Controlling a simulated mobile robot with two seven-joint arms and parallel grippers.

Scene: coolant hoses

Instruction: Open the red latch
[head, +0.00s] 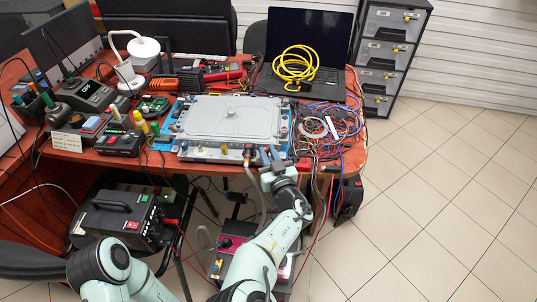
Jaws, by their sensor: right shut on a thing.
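A grey flat unit with a ribbed lid (228,119) lies on a blue mat on the workbench. Small connectors line its front edge, and one has a reddish part (249,148) near the right front corner; I cannot tell for certain that it is the red latch. A clear hose (257,190) hangs below that corner. My right gripper (266,157) is at this corner, shut on a small part there. Its fingers hide what they hold. My left arm shows at the lower left, but its gripper is out of view.
A black laptop (305,50) with a coiled yellow cable (295,66) stands behind the unit. Tangled wires (325,125) lie to its right. Tools and instruments crowd the left. A black power box (122,215) stands below the bench. The tiled floor (440,190) at right is clear.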

